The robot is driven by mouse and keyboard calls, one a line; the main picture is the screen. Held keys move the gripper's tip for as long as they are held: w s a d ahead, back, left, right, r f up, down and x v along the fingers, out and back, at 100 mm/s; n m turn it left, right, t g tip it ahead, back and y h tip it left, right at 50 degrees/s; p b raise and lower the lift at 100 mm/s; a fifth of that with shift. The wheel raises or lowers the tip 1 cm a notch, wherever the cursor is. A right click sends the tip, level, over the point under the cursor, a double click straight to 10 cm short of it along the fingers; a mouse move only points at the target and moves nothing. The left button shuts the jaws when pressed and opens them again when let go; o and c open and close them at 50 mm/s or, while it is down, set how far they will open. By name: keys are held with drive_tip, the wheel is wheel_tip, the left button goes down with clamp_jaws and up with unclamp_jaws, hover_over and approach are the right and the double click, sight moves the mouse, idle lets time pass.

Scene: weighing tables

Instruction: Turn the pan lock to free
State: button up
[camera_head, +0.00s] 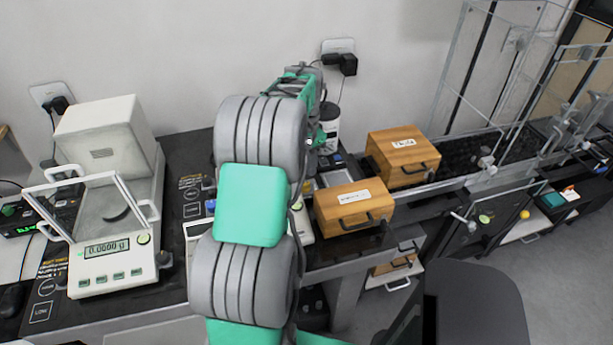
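A white analytical balance (110,230) stands on the dark table at the left, its display reading about 0.0000 g. Its glass draft shield stands around a pan area with a dark curved part (116,206) inside. A small dark knob (164,259) sits at its right front side; I cannot tell whether this is the pan lock or how it is set. My grey and green arm rises through the middle and hides part of a second device behind it. The end of my arm (312,105) is partly seen near the wall, right of the balance; its fingertips are hidden.
Two wooden boxes with handles (402,157) (352,204) stand right of my arm. A white jar (328,128) is behind it. Wall sockets (338,47) with cables are at the back. Clear glass-like frames (500,60) stand at the right, and a dark chair (475,300) is in front.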

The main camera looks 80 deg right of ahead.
sight(306, 183)
wheel_tip(306, 183, down, 8)
drive_tip(key=shift+r+p, duration=0.1)
drive_tip(key=shift+p, duration=0.5)
clamp_jaws()
